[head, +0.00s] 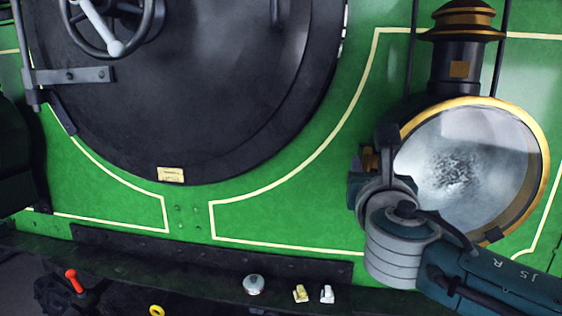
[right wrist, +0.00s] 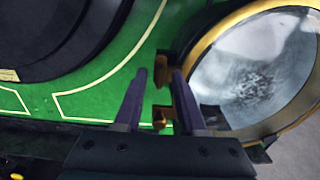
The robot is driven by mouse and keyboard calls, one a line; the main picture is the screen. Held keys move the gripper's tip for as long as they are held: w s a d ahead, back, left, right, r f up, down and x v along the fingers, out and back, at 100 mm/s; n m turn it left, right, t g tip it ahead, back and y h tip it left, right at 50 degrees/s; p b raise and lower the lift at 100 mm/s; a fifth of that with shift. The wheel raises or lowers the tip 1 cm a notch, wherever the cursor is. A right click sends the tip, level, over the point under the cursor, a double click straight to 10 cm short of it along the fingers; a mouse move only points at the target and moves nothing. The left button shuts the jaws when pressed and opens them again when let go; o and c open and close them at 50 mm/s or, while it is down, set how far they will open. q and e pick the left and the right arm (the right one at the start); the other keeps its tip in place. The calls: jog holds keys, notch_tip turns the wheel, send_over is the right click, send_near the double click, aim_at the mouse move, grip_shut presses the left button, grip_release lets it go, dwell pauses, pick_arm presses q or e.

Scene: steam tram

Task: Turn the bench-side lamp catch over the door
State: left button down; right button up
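The lamp (head: 468,160) stands at the right of the head view, with a brass rim, a round glass door and a dark chimney with a brass cap. A small brass catch (head: 370,158) shows at the lamp's left edge, partly hidden by my right gripper (head: 376,168). In the right wrist view, the right gripper (right wrist: 160,80) is open. Its two dark fingers point at the lamp's left edge, one on each side of the brass catch (right wrist: 162,112). I cannot tell whether either finger touches it. My left gripper is not in view.
The green engine front (head: 290,225) carries a round black door (head: 200,90) with a handwheel (head: 112,25). A dark ledge (head: 200,280) below holds a silver dome (head: 253,285) and two small yellow and white pieces (head: 313,294). A red-handled lever (head: 74,281) is at lower left.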

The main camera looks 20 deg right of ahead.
grip_shut()
dwell(0.4)
jog(key=shift+m, duration=0.4)
jog(key=m+b, duration=0.2)
jog(key=shift+f+m, duration=0.15)
jog(key=shift+m, duration=0.15)
jog(key=m+b, duration=0.2)
jog(key=m, duration=0.1)
jog(key=m+b, duration=0.2)
jog(key=m, duration=0.2)
jog(key=m+b, duration=0.2)
jog(key=m, duration=0.1)
jog(key=shift+s+d+f+m, duration=0.15)
jog(key=shift+d+f+m, duration=0.1)
jog(key=shift+m, duration=0.15)
jog(key=m+b, duration=0.1)
jog(key=m, duration=0.1)
jog(key=shift+m, duration=0.4)
jog(key=shift+m+b, duration=0.35)
jog(key=shift+m, duration=0.15)
